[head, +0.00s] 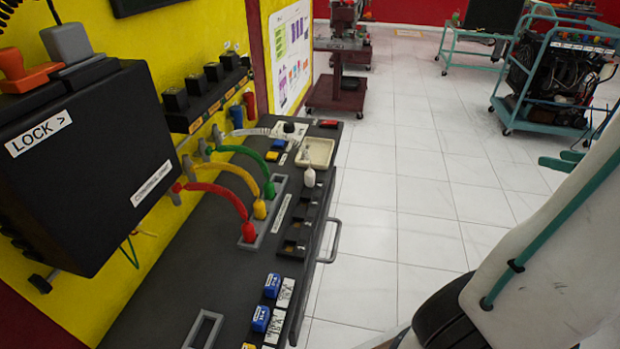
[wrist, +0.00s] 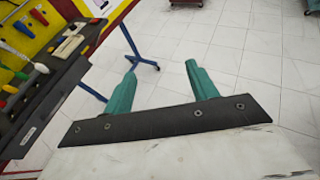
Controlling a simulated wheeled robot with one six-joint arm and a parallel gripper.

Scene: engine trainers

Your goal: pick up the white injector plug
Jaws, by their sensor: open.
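The white injector plug (head: 309,177) stands upright in the row of dark sockets along the right edge of the black bench, just in front of a cream tray. In the wrist view a small pale tip (wrist: 41,69) shows over the bench at the left; I cannot tell whether it is this plug. My gripper (wrist: 160,80) has two teal fingers spread wide apart with nothing between them. It hangs over the white floor, to the right of the bench and clear of the plug. In the head view its teal fingers (head: 563,162) show partly at the right.
Red, yellow and green hoses (head: 236,172) arch from the yellow panel to the black bench (head: 160,300). A cream tray (head: 316,152) and a handle (head: 332,240) lie along its right side. A teal engine cart (head: 550,112) stands behind.

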